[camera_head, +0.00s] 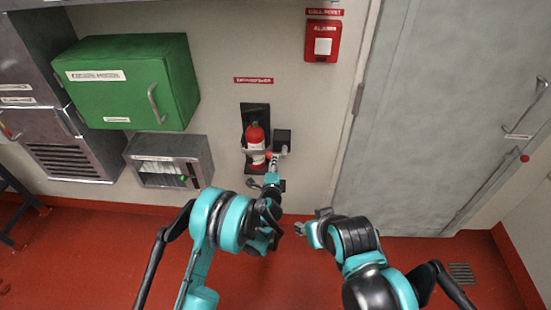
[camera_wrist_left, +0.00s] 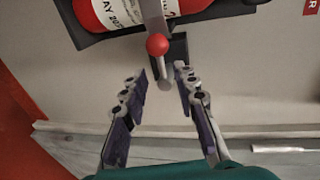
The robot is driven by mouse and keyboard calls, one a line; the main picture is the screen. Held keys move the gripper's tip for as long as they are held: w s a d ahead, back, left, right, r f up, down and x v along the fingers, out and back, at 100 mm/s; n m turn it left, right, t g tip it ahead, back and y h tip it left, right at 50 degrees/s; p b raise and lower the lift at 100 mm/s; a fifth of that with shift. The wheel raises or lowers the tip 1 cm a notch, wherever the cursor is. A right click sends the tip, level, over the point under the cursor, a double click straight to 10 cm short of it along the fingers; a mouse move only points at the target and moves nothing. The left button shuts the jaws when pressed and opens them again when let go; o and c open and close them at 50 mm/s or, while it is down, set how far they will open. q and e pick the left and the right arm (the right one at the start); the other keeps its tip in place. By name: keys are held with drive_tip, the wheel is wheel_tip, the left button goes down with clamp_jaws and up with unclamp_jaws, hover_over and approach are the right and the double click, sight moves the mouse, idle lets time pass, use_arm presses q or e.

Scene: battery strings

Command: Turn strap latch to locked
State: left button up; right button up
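A red fire extinguisher (camera_head: 255,140) hangs on a dark wall bracket, and part of it shows in the left wrist view (camera_wrist_left: 105,12). A grey strap (camera_wrist_left: 154,15) crosses it. The strap latch has a red ball knob (camera_wrist_left: 157,45) with a grey metal part (camera_wrist_left: 166,75) just below it in that view. My left gripper (camera_wrist_left: 160,77) is open, with its fingers spread on either side of the latch's lower part; I see no clear contact. In the head view my left gripper (camera_head: 272,181) is just below the extinguisher. My right gripper (camera_head: 309,225) hangs lower right; its fingers are too small to read.
A small black box (camera_head: 283,137) is beside the extinguisher. A green cabinet (camera_head: 128,82) and a grey metal box (camera_head: 170,160) are on the wall to the left. A red alarm box (camera_head: 322,41) is above right, beside a large grey door (camera_head: 450,110). The red floor (camera_head: 120,255) looks clear.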

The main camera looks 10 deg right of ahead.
use_arm(q)
drive_tip(key=v, duration=0.6)
drive_tip(key=shift+w, duration=0.1)
drive_tip(key=s+a+r+n+g+y, duration=0.2)
drive_tip(key=a+r+n, duration=0.3)
drive_tip(key=a+r, duration=0.45)
drive_tip(key=s+a+r+n+g+y, duration=0.1)
drive_tip(key=s+a+r+n+y, duration=0.35)
drive_tip(key=a, duration=0.75)
drive_tip(key=s+a+r+n+g+h, duration=0.1)
drive_tip(key=s+a+r+n+g, duration=0.25)
drive_tip(key=s+a+n, duration=0.6)
drive_tip(key=s+a+f+n+g+h, duration=0.1)
drive_tip(key=s+f+n, duration=0.1)
drive_tip(key=s, duration=1.3)
drive_tip(key=shift+a+f, duration=0.15)
drive_tip(key=shift+a, duration=0.05)
drive_tip(key=shift+g, duration=0.25)
